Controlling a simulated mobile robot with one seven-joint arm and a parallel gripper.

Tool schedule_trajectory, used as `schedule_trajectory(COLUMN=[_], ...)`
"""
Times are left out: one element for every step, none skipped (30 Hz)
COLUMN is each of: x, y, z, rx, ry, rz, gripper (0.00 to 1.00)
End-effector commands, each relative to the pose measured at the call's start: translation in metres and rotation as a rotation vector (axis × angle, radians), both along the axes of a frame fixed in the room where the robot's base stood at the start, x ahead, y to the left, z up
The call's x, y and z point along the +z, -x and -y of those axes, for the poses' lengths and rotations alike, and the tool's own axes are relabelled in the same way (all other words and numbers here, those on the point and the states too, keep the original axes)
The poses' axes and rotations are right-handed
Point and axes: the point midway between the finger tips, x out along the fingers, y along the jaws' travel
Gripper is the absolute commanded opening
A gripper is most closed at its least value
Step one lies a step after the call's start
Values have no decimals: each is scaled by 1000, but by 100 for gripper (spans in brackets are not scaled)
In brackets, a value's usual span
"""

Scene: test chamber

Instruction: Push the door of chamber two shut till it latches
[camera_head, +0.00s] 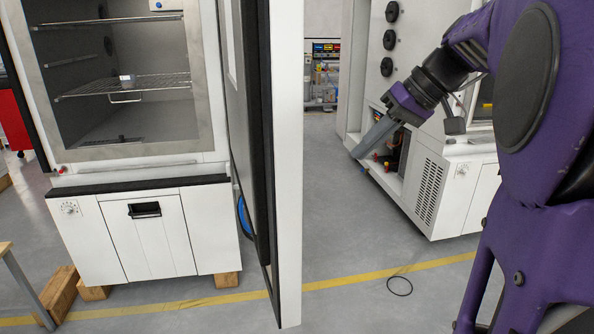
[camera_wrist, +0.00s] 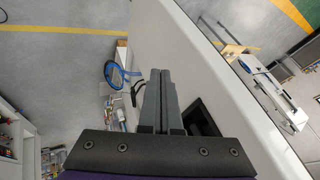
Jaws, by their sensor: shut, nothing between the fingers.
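A white test chamber (camera_head: 130,240) stands at the left in the head view, its steel interior showing. Its door (camera_head: 288,160) stands wide open, hinged at the chamber's right side and seen nearly edge-on. No chamber number is readable. My gripper (camera_head: 358,153) is shut and empty, to the right of the door, fingers pointing down and left. In the wrist view the shut fingers (camera_wrist: 163,72) lie in front of a white panel (camera_wrist: 170,35), which looks like the door's outer face. A dark recess (camera_wrist: 200,117) is beside the fingers. I cannot tell whether they touch the panel.
A second white chamber (camera_head: 430,190) stands at the right, behind my gripper. Wire racks (camera_head: 125,86) sit inside the left chamber, with a small object on one. Wooden blocks (camera_head: 60,292) lie under it. A black ring (camera_head: 400,286) lies on the otherwise clear floor.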

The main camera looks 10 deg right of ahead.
Motion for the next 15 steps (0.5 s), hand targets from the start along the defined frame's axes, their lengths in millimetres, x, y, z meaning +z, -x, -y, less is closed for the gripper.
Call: schedule_trajectory(x=[-2, -4, -7, -10, -13, -18, -22, -27, -34, -39, -45, -52, -57, -62, -69], y=[1, 1, 0, -1, -2, -4, -6, -8, -11, -13, -15, -18, -20, -22, -25], z=[0, -2, -3, -5, -7, -10, -13, -16, -20, -23, -27, -31, -35, -38, -42], rx=[3, 4, 6, 7, 7, 7, 7, 8, 7, 8, 6, 7, 7, 7, 7], ry=[-2, -3, -3, -4, -4, -4, -4, -5, -4, -5, -4, -4, -4, -4, -4], rz=[-4, -5, -5, -6, -6, -6, -6, -7, -6, -7, -7, -6, -6, -6, -6], gripper=[0, 0, 0, 0, 0, 0, 0, 0, 0, 0, 0, 0, 0, 0, 0])
